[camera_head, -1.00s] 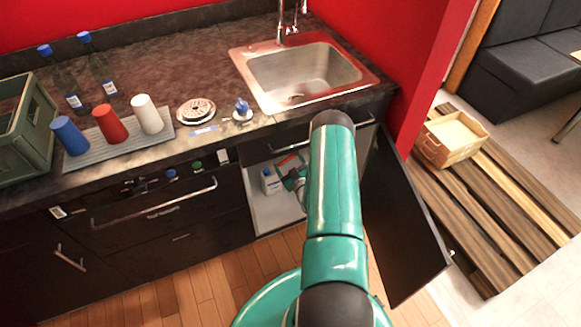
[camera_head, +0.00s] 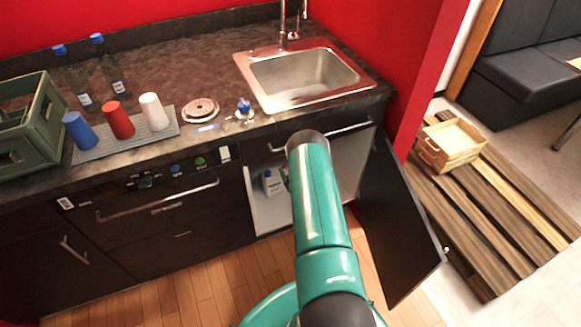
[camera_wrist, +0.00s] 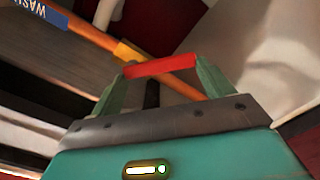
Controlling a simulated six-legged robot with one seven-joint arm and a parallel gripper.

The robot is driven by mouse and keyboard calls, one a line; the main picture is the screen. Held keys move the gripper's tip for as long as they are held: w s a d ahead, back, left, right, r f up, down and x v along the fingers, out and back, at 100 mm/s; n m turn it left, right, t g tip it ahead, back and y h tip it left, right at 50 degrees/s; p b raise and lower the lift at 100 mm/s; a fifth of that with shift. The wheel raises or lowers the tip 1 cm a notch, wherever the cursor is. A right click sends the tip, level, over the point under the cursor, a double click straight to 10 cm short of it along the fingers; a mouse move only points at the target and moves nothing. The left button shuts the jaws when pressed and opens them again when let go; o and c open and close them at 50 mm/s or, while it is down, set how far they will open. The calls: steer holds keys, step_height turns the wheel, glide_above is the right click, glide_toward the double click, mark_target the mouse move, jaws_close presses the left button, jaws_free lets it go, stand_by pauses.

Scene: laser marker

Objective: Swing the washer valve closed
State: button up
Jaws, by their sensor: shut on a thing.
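In the wrist view a red lever handle (camera_wrist: 160,66) lies across the tips of my gripper (camera_wrist: 161,72), whose two green fingers are shut on it. It sits over an orange pipe (camera_wrist: 187,82) with a yellow-orange fitting (camera_wrist: 128,52). The pipe carries a blue label (camera_wrist: 42,10) with letters reading like "WASH". In the head view my arm reaches toward the open cabinet (camera_head: 270,212) under the sink. My gripper and the valve are hidden behind the arm there.
The black cabinet door (camera_head: 393,225) stands open to the right of my arm. A white bottle (camera_head: 271,183) stands inside the cabinet at left. The counter above holds a sink (camera_head: 300,75), cups and a green crate (camera_head: 30,135). Wooden floor lies in front.

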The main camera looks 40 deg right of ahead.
steer(key=shift+s+d+f+n, duration=0.15)
steer(key=shift+d+f+n, duration=0.15)
steer(key=shift+n, duration=1.05)
steer(key=shift+s+d+f+n, duration=0.1)
steer(key=shift+d+f+n, duration=0.25)
steer(key=shift+n, duration=1.05)
steer(key=shift+s+d+f+n, duration=0.15)
steer(key=shift+d+n, duration=0.25)
steer(key=shift+n, duration=0.95)
steer(key=shift+d, duration=0.1)
steer(key=o, duration=1.3)
steer(key=shift+o, duration=0.2)
steer(key=v, duration=1.3)
steer(key=shift+s+a, duration=0.25)
steer(key=shift+s, duration=0.1)
steer(key=shift+s, duration=0.1)
